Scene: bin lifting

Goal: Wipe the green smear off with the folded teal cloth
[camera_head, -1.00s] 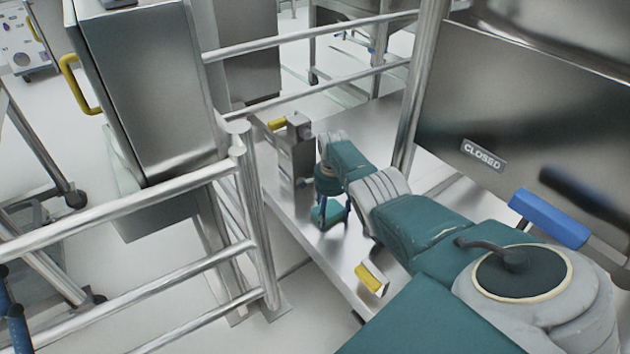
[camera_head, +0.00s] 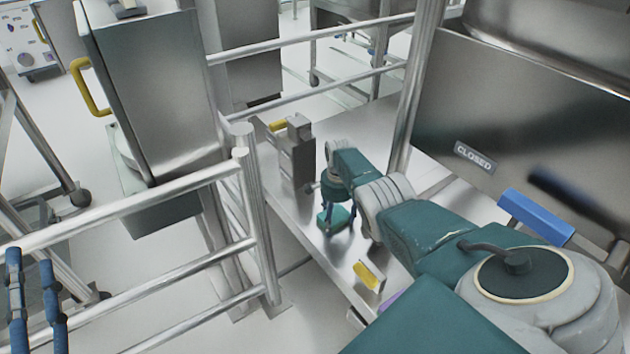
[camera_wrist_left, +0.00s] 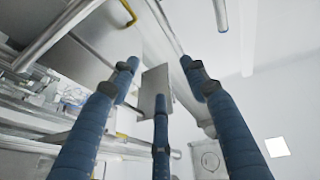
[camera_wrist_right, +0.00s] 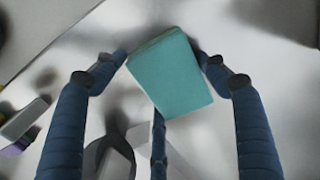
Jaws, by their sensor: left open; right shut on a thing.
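The folded teal cloth (camera_head: 334,219) is a thick rectangular pad at the metal bench top, in the middle of the head view. My right gripper (camera_head: 336,212) is shut on it, pointing down. In the right wrist view the cloth (camera_wrist_right: 172,75) sits tilted between the blue fingertips, over the grey metal surface. I cannot tell whether it touches the surface. No green smear shows in any view; the cloth or my arm may hide it. My left gripper (camera_head: 30,258) is open and empty at the left edge of the head view; its spread fingers also show in the left wrist view (camera_wrist_left: 160,75).
A metal block stand (camera_head: 297,155) rises behind the cloth. A yellow-faced piece (camera_head: 369,275) and a purple thing (camera_head: 390,306) lie nearer on the bench (camera_head: 310,232). Steel railings (camera_head: 150,208) stand left of it. A panel marked CLOSED (camera_head: 540,130) stands to the right.

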